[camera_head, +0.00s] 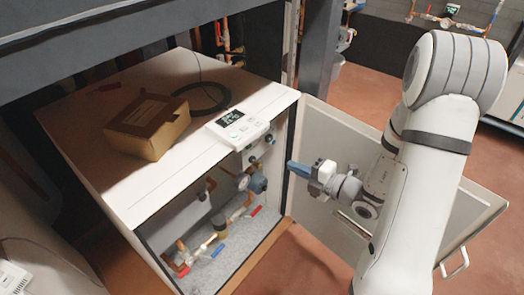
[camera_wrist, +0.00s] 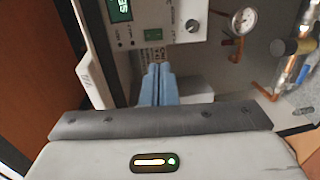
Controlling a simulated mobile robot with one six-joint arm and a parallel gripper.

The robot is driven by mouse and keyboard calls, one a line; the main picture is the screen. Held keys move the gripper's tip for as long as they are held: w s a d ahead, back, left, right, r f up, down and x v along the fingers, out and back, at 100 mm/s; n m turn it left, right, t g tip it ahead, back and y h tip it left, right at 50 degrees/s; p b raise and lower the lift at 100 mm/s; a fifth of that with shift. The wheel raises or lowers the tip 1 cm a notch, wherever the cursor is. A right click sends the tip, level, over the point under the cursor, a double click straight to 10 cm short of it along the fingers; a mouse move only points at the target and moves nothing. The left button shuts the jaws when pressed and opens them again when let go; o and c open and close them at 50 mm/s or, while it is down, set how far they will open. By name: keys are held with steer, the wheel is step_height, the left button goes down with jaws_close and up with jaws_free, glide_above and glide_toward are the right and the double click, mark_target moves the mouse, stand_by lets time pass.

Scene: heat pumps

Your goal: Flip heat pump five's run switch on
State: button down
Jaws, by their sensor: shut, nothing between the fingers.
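The heat pump (camera_head: 150,190) is a white cabinet with its front door swung open. A pale control panel (camera_head: 243,137) with a dark display sits at its top front edge. I cannot tell for sure which is the run switch, and no unit number is readable. My gripper (camera_head: 290,165) is shut and empty, in front of the opening, right of and below the panel. Its blue fingertips (camera_wrist: 157,68) point toward the panel.
A cardboard box (camera_head: 148,125) and a black cable coil (camera_head: 203,98) lie on top of the cabinet. The open door (camera_head: 470,215) stands behind my arm. Inside are a gauge (camera_wrist: 243,21), copper pipes and red and blue valve handles (camera_head: 218,250).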

mark_target(249, 147)
steer(key=shift+w+a, duration=0.1)
steer(key=shift+a, duration=0.05)
steer(key=b+x, duration=0.4)
steer(key=x, duration=0.9)
steer(key=shift+w+a, duration=0.2)
steer(key=shift+a, duration=0.15)
steer(key=shift+s+a, duration=0.1)
steer(key=shift+a, duration=0.25)
steer(key=shift+d, duration=0.3)
steer(key=s+d+f+p, duration=0.1)
steer(key=s+d+p, duration=0.1)
steer(key=s+d, duration=0.6)
steer(key=d, duration=0.2)
steer(key=shift+s+d+f+p, duration=0.2)
steer(key=shift+d+f+p, duration=0.15)
steer(key=shift+d+p, duration=0.05)
